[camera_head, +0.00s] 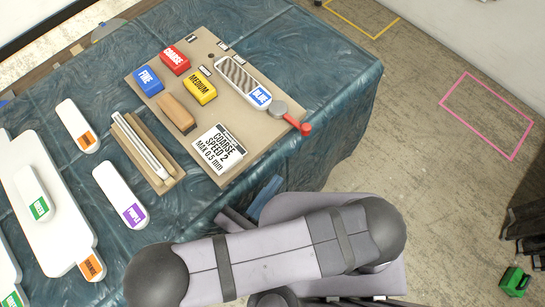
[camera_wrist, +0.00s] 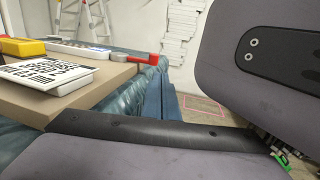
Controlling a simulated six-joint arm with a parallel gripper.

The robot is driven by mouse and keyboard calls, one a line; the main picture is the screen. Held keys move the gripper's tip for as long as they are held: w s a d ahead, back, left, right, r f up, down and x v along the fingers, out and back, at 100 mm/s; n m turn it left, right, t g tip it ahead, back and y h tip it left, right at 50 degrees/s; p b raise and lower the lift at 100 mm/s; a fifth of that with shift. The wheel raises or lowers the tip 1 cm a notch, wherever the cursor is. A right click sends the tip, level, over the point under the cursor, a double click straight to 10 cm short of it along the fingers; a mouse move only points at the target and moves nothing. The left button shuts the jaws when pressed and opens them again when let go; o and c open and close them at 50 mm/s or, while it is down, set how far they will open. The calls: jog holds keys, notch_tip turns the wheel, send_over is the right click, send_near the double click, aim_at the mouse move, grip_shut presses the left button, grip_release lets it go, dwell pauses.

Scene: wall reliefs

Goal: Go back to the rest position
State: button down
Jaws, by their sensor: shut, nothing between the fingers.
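My arm lies across the bottom of the head view, in front of the table's near edge. My gripper (camera_head: 268,192) shows only in part beside the arm, as narrow blue fingers. They also show in the wrist view (camera_wrist: 161,98), side by side, shut and empty. They are apart from the tan board (camera_head: 240,140) and the things on it. The rest of my gripper is hidden by grey arm parts, which fill much of the wrist view.
The board bears red (camera_head: 174,60), blue (camera_head: 148,79) and yellow (camera_head: 200,87) blocks, a brown block (camera_head: 176,112), a white card (camera_head: 218,148) and a red-handled tool (camera_head: 305,129). White tagged pieces (camera_head: 40,180) lie left. Floor (camera_head: 420,130) on the right is mostly clear.

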jog(key=shift+f, duration=0.1)
jog(key=s+f+m+g+h+b, duration=0.2)
jog(key=s+f+m+g+b, duration=0.25)
jog(key=m+g, duration=0.25)
jog(key=w+r+m+g+y+p, duration=0.5)
jog(key=w+r+m+g+y, duration=0.15)
jog(key=m+g, duration=0.4)
jog(key=w+d+r+m+t+y+p, duration=0.1)
jog(key=w+d+r+m+y+p, duration=0.1)
jog(key=d+m, duration=0.4)
jog(key=w+d+r+m+t+y+p, duration=0.1)
jog(key=w+d+r+m+y+p, duration=0.1)
jog(key=d+r+m, duration=0.4)
jog(key=w+d+r+y, duration=0.1)
jog(key=w+d, duration=0.1)
jog(key=d, duration=0.1)
jog(key=shift+w+d, duration=0.2)
jog(key=shift+w, duration=0.2)
jog(key=shift+f+y, duration=0.1)
jog(key=shift+y, duration=0.15)
dwell(4.0)
